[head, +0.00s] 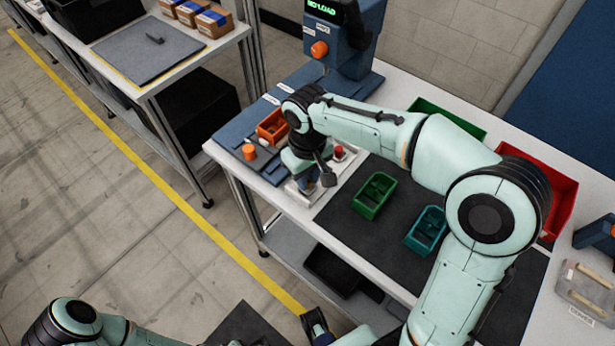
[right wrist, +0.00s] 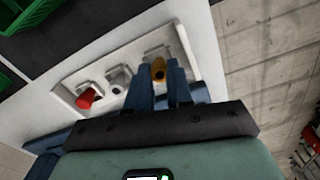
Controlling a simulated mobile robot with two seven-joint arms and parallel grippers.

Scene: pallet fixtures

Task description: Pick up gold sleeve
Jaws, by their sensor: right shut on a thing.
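The gold sleeve (right wrist: 158,70) shows in the right wrist view between my right fingertips, at one end of the white pallet fixture (right wrist: 60,90). My right gripper (right wrist: 160,82) is shut on it. I cannot tell whether the sleeve still sits in the fixture or is just clear of it. In the head view my right gripper (head: 310,184) points down at the fixture (head: 297,199) and hides the sleeve. A red part (right wrist: 87,97) stands in the fixture. My left gripper (head: 318,325) is at the bottom edge of the head view, and its jaw opening is unclear.
A green bin (head: 374,196) and a teal bin (head: 427,230) stand on the dark mat right of the fixture. An orange bin (head: 272,127) and an orange-topped cylinder (head: 249,152) are to its left. A larger red bin (head: 562,190) is behind my right arm.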

